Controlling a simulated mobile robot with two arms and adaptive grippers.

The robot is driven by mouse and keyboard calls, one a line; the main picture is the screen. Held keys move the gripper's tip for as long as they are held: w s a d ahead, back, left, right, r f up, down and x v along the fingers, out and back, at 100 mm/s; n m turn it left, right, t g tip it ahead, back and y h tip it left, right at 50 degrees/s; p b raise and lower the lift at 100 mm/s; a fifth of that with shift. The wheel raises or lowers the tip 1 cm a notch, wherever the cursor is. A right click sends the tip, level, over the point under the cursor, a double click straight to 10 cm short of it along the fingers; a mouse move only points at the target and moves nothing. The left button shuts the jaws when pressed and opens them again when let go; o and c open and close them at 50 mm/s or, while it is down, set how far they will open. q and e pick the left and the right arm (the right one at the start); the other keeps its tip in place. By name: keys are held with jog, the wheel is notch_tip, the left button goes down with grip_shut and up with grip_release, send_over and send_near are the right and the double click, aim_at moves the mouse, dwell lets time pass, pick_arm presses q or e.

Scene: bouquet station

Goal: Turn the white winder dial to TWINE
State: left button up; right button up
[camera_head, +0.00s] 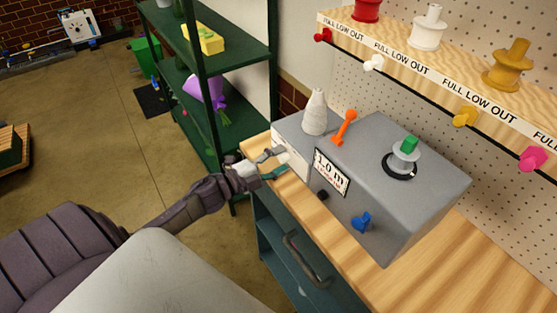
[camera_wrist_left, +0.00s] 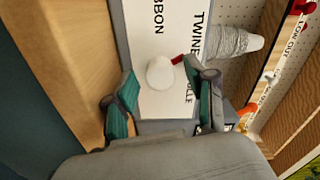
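The winder (camera_head: 385,180) is a grey box on the wooden bench. Its end face carries a white panel (camera_head: 291,158) lettered RIBBON, TWINE and what looks like TULLE. In the left wrist view the round white dial (camera_wrist_left: 160,73) sits on this panel (camera_wrist_left: 155,25). A red mark at the dial's upper right lies between the TWINE and TULLE words. My left gripper (camera_head: 272,164) is at the panel. In the wrist view its green-padded fingers (camera_wrist_left: 163,95) are open, one to each side of the dial, with no clear contact. My right gripper is out of view.
A white twine cone (camera_head: 315,113), an orange lever (camera_head: 344,127) and a spool with a green block (camera_head: 408,150) are on the winder's top. A blue knob (camera_head: 361,221) is on its front. A green shelf (camera_head: 220,55) stands behind my left arm.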

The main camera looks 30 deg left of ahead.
pick_arm(q)
jog(key=v, duration=1.2)
jog(key=shift+a+f, duration=0.1)
jog(key=s+f+n+g+y, duration=0.2)
jog(key=s+f+n+y, duration=0.15)
jog(key=f, duration=0.75)
jog(key=s+a+f+n+g+y, duration=0.1)
jog(key=s+f+n+g+y, duration=0.3)
jog(key=f, duration=0.6)
jog(key=s+f+n, duration=0.3)
jog(key=f+n, duration=0.2)
jog(key=f, duration=0.6)
jog(key=s+d+f+n+g, duration=0.1)
jog(key=s+d+f+g, duration=0.2)
jog(key=s, duration=0.4)
jog(key=s+d+f+n+g, duration=0.2)
jog(key=s+d+f+g, duration=0.1)
jog(key=s+d+f, duration=0.3)
jog(key=s+d+f+n+g, duration=0.1)
jog(key=s+d+f+g, duration=0.2)
jog(key=s+d+f, duration=0.2)
jog(key=s+f, duration=0.2)
jog(key=s, duration=0.2)
jog(key=shift+s+d+f+g+h, duration=0.2)
jog(key=shift+s+f+g+h, duration=0.1)
jog(key=shift+s+f+h, duration=0.1)
jog(key=shift+n, duration=0.25)
